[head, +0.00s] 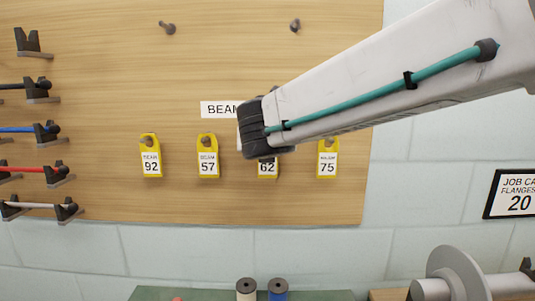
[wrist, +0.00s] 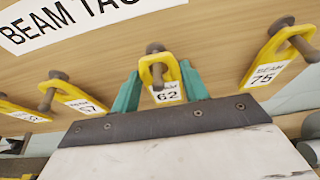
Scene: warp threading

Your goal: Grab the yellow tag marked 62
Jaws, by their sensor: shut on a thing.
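The yellow tag marked 62 (wrist: 167,93) hangs on its peg between the two teal fingers of my gripper (wrist: 160,92) in the wrist view. The fingers are shut on the tag's sides. In the head view only the lower part of tag 62 (head: 267,171) shows below the dark end of my arm, which hides its top and the fingers. The tag's loop is still around the peg (wrist: 156,49).
The wooden board (head: 110,105) carries a partly hidden sign (head: 218,109), bare pegs above and coloured rods at left. A framed card (head: 515,194) hangs right.

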